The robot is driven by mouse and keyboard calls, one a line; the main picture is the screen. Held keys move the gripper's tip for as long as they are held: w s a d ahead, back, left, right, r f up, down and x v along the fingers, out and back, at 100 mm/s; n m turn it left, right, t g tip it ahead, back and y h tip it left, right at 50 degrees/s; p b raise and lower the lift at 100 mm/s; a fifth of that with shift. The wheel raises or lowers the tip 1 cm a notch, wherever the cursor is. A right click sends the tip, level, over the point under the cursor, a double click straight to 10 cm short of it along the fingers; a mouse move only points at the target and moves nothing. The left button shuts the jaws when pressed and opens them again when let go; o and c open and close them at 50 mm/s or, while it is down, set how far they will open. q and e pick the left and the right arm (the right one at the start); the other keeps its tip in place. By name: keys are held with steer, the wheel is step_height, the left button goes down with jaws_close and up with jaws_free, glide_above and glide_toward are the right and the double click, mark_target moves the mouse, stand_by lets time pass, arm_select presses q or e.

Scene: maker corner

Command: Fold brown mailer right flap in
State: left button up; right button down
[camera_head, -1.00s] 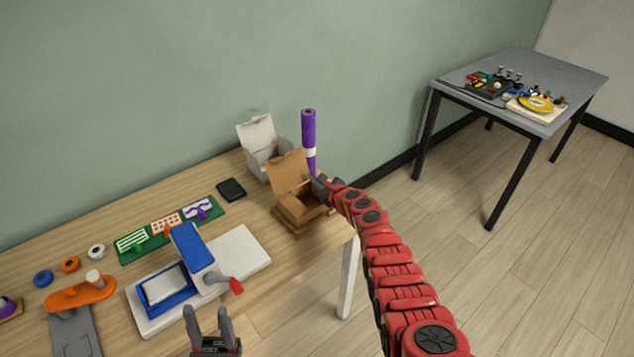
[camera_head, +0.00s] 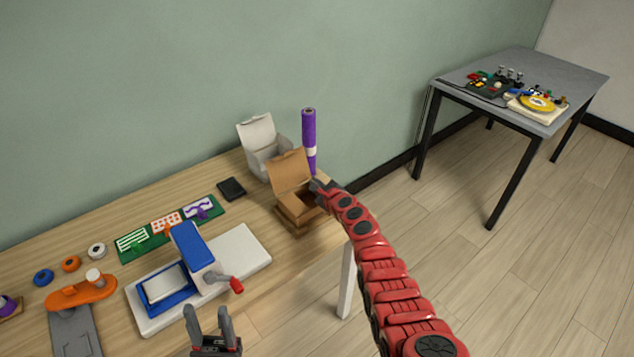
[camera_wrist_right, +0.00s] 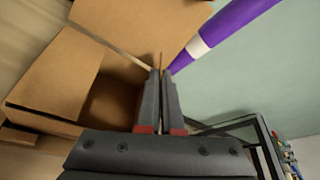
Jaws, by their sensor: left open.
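The brown mailer (camera_head: 290,212) is an open cardboard box near the table's right end. Its lid (camera_head: 289,169) stands up at the back, and its dark inside shows in part. My right gripper (camera_head: 318,187) is at the mailer's right side, fingers nearly together. In the right wrist view its fingertips (camera_wrist_right: 162,72) are at the box's edge, with a thin brown edge just beyond them. The box wall (camera_wrist_right: 50,75) is to their left. The right flap is mostly hidden, so I cannot tell its angle or contact. My left gripper (camera_head: 213,325) is open and empty at the front.
A purple roll (camera_head: 309,135) stands close behind the mailer, and a white box (camera_head: 262,148) is behind to the left. A blue and white press (camera_head: 195,260) with a red-handled lever lies left. A grey table (camera_head: 540,85) with parts stands far right.

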steer(key=shift+s+a+f+n+t+h+b, duration=0.3)
steer(key=shift+f+n+t+h+b, duration=0.15)
steer(key=shift+n+b, duration=0.3)
steer(key=shift+a+f+n+b, duration=0.1)
steer(key=shift+f+n+b, duration=0.2)
steer(key=shift+n+b, duration=0.15)
steer(key=shift+s+a+n+t+b, duration=0.1)
steer(key=shift+a+n+t+b, duration=0.05)
steer(key=shift+n+t+b, duration=0.4)
steer(key=shift+r, duration=0.1)
steer(key=c, duration=1.1)
jaws_free()
